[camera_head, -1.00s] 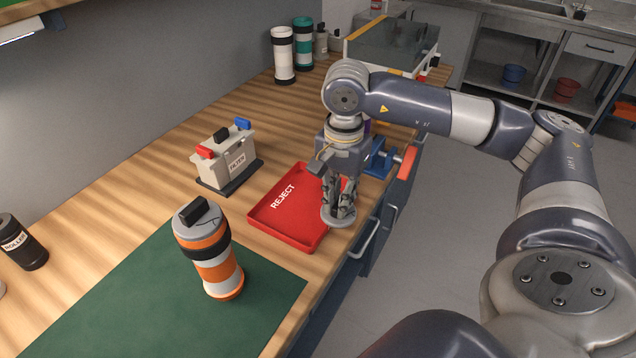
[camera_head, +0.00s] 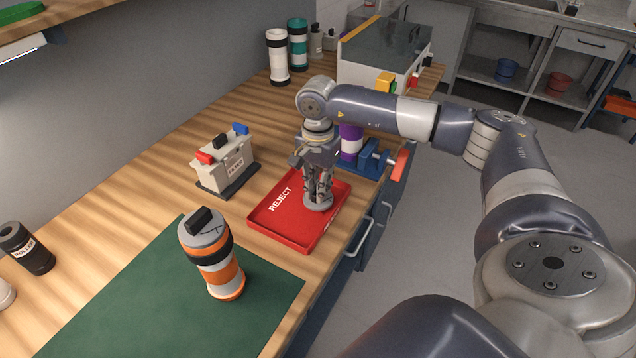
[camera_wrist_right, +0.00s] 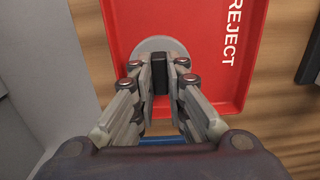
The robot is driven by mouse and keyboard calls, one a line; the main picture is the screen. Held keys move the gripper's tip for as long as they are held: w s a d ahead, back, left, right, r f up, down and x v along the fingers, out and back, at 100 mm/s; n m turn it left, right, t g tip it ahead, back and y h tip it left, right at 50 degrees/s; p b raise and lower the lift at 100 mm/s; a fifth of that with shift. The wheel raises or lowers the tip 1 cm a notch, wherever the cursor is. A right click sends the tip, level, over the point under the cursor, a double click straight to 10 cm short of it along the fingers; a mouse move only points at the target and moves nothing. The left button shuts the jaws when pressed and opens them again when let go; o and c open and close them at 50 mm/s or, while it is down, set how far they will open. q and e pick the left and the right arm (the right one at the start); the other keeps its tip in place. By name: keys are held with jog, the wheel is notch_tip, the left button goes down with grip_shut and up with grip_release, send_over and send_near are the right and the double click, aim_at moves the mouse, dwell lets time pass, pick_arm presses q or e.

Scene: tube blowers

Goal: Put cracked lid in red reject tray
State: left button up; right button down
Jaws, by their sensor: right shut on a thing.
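The red reject tray (camera_head: 285,232), marked REJECT, lies on the bench right of the green mat. My right gripper (camera_head: 318,192) is over the right part of the tray, pointing down. It is shut on the black handle of a round grey lid (camera_head: 319,206). In the right wrist view the gripper (camera_wrist_right: 160,75) pinches the handle, and the lid (camera_wrist_right: 150,46) is over the tray's red floor (camera_wrist_right: 205,60). I cannot tell whether the lid touches the floor. No crack shows on its visible part. My left gripper is not in view.
An orange-and-white tube (camera_head: 222,272) with a cracked-looking grey top stands on the green mat (camera_head: 130,290). A filter holder (camera_head: 226,165) stands behind the tray. A blue clamp (camera_head: 368,160) with a purple tube (camera_head: 350,142) is beyond my gripper.

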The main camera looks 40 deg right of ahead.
jog(key=shift+f, duration=0.15)
jog(key=c, duration=1.6)
grip_release()
jog(key=shift+r, duration=0.35)
notch_tip(320, 180, up, 12)
jog(key=b, duration=0.2)
jog(key=shift+b, duration=0.35)
jog(key=shift+f, duration=0.15)
